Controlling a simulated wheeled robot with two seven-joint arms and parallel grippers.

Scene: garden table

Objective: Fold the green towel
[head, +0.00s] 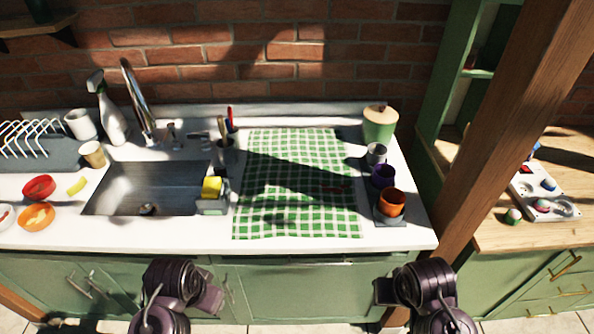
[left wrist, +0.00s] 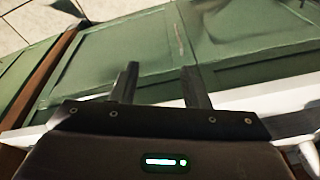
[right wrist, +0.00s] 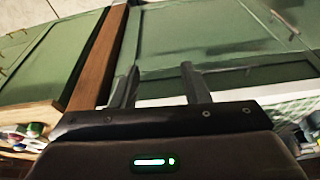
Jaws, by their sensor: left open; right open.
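The green and white checked towel (head: 290,205) lies spread flat on the white counter, right of the sink. A dark shadow crosses it. A corner of the towel also shows in the right wrist view (right wrist: 290,107). In the left wrist view my left gripper (left wrist: 160,82) is open and empty, with the cabinet fronts beyond its fingers. In the right wrist view my right gripper (right wrist: 160,82) is open and empty, with cabinet fronts and a wooden post beyond. In the head view both arms are low in front of the counter, apart from the towel.
The sink (head: 145,190) with a yellow sponge (head: 211,187) at its edge is left of the towel. An orange cup (head: 391,202), a purple cup (head: 382,176), a metal cup (head: 376,153) and a green canister (head: 379,124) stand along its right side. A wooden post (head: 500,130) rises farther right.

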